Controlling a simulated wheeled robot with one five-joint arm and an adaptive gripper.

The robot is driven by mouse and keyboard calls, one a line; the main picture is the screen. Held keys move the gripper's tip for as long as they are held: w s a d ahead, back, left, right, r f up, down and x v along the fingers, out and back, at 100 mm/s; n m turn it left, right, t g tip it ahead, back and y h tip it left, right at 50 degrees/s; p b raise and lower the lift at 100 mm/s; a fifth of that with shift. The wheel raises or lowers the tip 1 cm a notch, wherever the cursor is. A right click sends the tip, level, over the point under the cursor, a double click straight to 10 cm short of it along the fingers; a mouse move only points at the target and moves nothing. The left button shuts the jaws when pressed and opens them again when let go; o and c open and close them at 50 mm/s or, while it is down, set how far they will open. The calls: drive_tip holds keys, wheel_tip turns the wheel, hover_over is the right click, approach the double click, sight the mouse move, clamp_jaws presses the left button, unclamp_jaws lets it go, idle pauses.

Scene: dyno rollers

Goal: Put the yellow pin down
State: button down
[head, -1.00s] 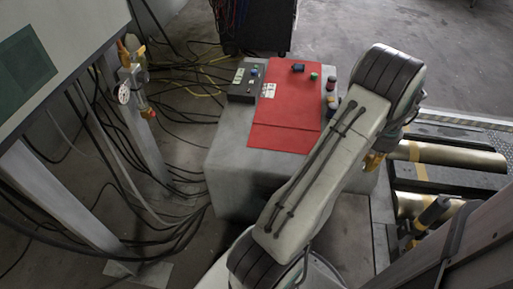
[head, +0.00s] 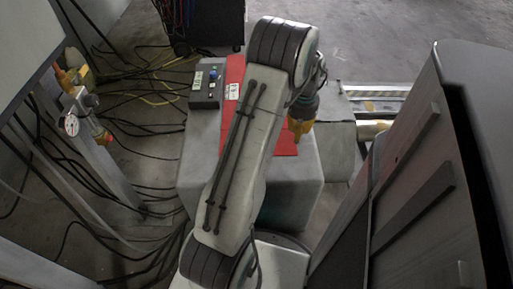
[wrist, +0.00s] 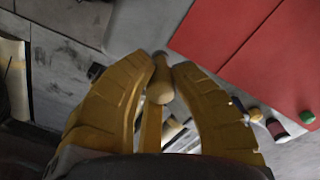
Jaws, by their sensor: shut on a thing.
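My gripper (head: 300,128) is in front of the right part of the red mat (head: 285,142) in the head view, with its fingers pointing down. In the wrist view its two yellow-brown fingers (wrist: 167,72) close on a small tan-yellow pin (wrist: 160,91) with a rounded end. The pin sits between the fingertips, over the grey top beside the red mat (wrist: 245,30). I cannot tell its height above the top. In the head view the pin is not discernible.
The grey block (head: 205,150) carries the mat and a dark control box (head: 207,88). A green item (wrist: 307,117) and a dark red item (wrist: 278,131) show at the right in the wrist view. A gauge post (head: 80,125) and cables stand left. A dark cabinet (head: 430,180) stands right.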

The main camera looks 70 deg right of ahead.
drive_tip(key=shift+w+d+f+b, duration=0.1)
drive_tip(key=shift+w+f+b, duration=1.9)
drive_tip(key=shift+w+f, duration=3.05)
drive_tip(key=shift+f, duration=0.2)
drive_tip(key=c, duration=1.2)
unclamp_jaws()
drive_tip(key=shift+r, duration=0.15)
wheel_tip(320, 180, up, 12)
drive_tip(key=p, duration=0.3)
drive_tip(key=shift+p, duration=0.3)
drive_tip(key=shift+r, duration=0.1)
